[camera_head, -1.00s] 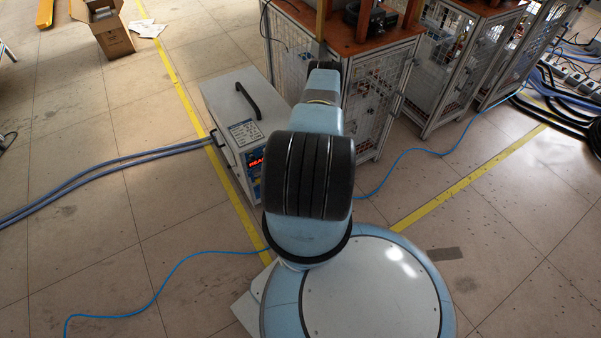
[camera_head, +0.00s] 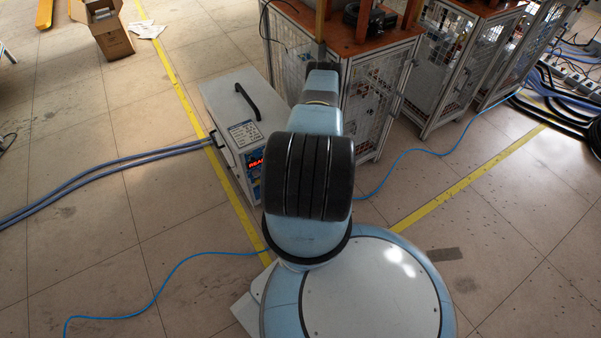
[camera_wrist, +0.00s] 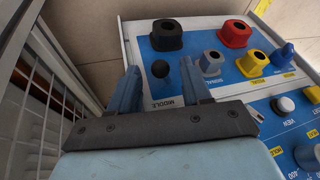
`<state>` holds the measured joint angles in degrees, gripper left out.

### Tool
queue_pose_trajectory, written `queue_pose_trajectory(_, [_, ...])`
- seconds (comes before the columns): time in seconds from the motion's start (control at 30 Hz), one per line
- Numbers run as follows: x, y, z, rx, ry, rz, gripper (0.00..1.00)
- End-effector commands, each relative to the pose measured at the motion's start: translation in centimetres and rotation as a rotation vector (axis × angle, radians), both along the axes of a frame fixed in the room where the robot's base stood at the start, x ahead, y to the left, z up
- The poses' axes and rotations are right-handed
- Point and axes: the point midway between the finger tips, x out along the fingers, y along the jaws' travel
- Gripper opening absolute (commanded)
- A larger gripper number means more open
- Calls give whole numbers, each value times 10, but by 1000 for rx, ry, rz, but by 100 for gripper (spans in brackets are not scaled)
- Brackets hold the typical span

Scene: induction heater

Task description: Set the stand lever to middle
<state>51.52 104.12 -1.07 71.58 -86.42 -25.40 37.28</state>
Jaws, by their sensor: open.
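The induction heater is a white box (camera_head: 225,95) with a black handle and a lit red display, left of my arm in the head view. The wrist view shows its blue control panel (camera_wrist: 195,25) tilted in the picture. My gripper (camera_wrist: 159,65) is open, with one finger on each side of the knob in the picture. I cannot tell whether they touch it. My arm hides the gripper in the head view.
Beside the knob are black (camera_wrist: 167,36), red (camera_wrist: 235,33), grey (camera_wrist: 212,62) and yellow (camera_wrist: 252,63) sockets and a blue plug (camera_wrist: 283,55). A wire-mesh cage (camera_wrist: 40,90) stands close on the left. The caged bench (camera_head: 375,95) stands behind my arm. Blue cables (camera_head: 110,170) cross the floor.

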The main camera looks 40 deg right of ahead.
Motion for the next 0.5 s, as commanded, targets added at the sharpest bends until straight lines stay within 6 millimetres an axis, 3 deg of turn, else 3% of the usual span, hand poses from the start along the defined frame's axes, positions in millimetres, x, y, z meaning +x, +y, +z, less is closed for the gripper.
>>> queue_pose_trajectory(0.27, [-5, -3, 13, 0, 0, -2, 48])
queue_pose_trajectory(0.5, [-19, -11, 48, 0, 0, -2, 48])
